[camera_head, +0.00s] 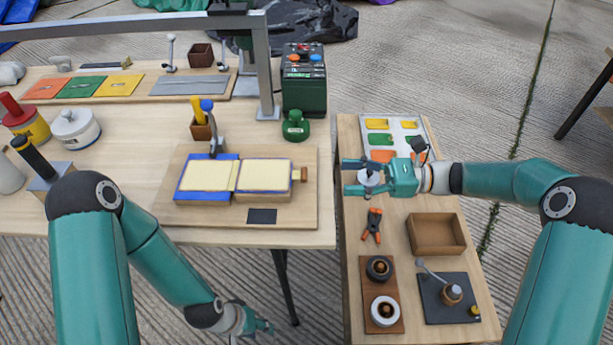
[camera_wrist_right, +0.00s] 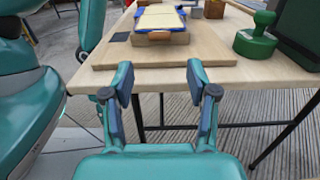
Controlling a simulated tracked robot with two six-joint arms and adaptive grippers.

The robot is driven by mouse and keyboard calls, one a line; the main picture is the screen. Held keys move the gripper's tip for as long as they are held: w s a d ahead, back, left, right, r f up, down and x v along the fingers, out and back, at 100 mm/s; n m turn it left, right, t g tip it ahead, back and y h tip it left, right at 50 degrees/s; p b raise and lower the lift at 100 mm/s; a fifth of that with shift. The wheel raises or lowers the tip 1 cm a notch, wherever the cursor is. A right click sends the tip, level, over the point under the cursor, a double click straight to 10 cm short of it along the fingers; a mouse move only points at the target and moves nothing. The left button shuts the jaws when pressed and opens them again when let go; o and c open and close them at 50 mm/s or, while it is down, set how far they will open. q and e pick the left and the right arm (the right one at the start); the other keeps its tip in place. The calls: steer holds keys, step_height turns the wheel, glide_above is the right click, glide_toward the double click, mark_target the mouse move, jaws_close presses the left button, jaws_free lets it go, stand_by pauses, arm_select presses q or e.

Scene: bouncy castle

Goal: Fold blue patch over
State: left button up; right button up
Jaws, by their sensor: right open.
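Two blue-edged pieces with cream tops lie side by side on a wooden board: a left piece (camera_head: 206,177) and a right piece (camera_head: 264,180). A cream strip covers their seam, and a brown tab (camera_head: 300,174) sticks out at the right. They also show at the top of the right wrist view (camera_wrist_right: 158,17). I cannot tell which piece is the blue patch. My right gripper (camera_head: 347,176) is open and empty, right of the board and pointing left; its spread fingers show in the wrist view (camera_wrist_right: 160,75). My left gripper (camera_head: 264,327) is low, before the table; its opening is unclear.
A post with a blue knob (camera_head: 208,106) stands behind the pieces. A green stamp-like thing (camera_head: 295,126) stands at the table's back right. The side table holds orange-handled pliers (camera_head: 372,226) and a wooden tray (camera_head: 437,249). The board's front edge is mostly clear.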

mark_target(306, 176)
steer(key=a, duration=1)
steer(key=shift+b, duration=0.3)
jaws_close()
steer(key=shift+d, duration=0.15)
